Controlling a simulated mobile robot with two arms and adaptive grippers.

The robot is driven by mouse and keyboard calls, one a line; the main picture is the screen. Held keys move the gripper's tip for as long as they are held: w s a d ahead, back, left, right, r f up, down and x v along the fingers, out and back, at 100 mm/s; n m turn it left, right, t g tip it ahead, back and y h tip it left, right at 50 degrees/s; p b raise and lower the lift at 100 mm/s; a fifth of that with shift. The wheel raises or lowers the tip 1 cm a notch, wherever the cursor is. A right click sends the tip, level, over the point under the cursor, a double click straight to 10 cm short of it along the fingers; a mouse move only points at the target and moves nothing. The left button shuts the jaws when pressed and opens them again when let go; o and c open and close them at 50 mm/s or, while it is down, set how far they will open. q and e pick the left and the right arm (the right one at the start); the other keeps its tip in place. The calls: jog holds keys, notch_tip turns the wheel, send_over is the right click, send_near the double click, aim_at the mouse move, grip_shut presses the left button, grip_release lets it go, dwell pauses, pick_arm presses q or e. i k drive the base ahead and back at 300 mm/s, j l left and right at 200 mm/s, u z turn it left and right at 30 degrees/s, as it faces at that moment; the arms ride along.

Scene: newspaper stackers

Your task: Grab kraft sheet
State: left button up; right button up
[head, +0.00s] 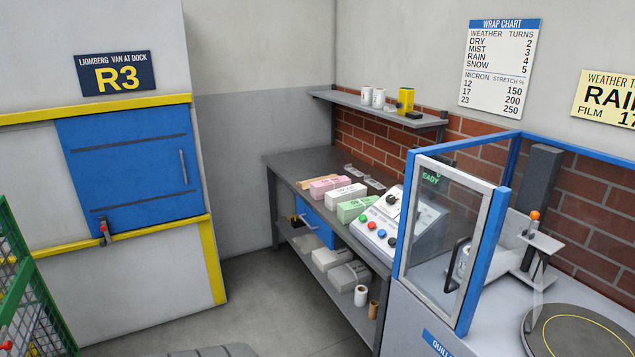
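I cannot clearly make out a kraft sheet. A thin tan piece (314,182) lies on the grey workbench (300,162) behind the pink pack, and I cannot tell whether it is kraft paper. A pink pack (327,187), a white pack (345,197) and a green pack (357,208) sit in a row along the bench's front edge. Neither of my grippers shows in the head view.
A control panel (400,220) stands on the bench's near end. The wrapping machine has a framed glass door (448,232) and a round turntable (578,335). A green mesh cage (40,310) stands at left. Grey floor (250,300) is open between.

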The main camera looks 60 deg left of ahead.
aim_at(304, 185)
jog(key=j, duration=2.65)
